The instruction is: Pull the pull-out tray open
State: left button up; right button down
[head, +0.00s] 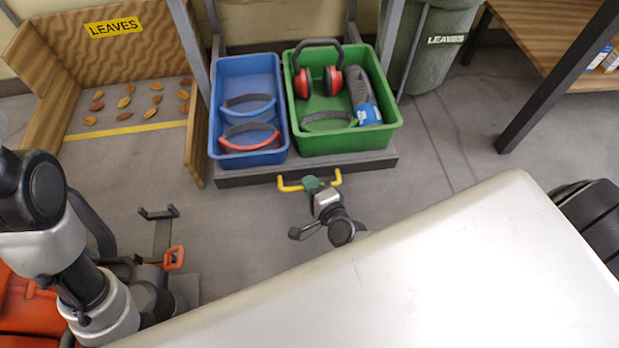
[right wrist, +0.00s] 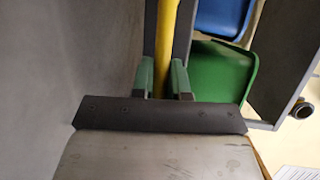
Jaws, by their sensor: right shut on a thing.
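The pull-out tray (head: 235,180) is a low grey platform with a flat front edge, between the grey posts of a rack. A yellow bar handle (head: 291,187) is fixed along its front. My right gripper (head: 312,184) is at the handle's middle and shut on it. In the right wrist view, the yellow handle (right wrist: 166,35) passes between the green fingers (right wrist: 162,78). The gripper hides the middle of the handle.
The tray carries a blue bin (head: 222,105) with strapped items and a green bin (head: 393,138) with red earmuffs (head: 333,78) and a dark bottle (head: 359,92). A wooden leaf bay (head: 30,75) stands left. A white surface (head: 450,270) fills the lower right. Floor before the tray is partly clear.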

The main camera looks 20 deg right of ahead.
jog(key=shift+s, duration=0.2)
jog(key=c, duration=1.1)
grip_release()
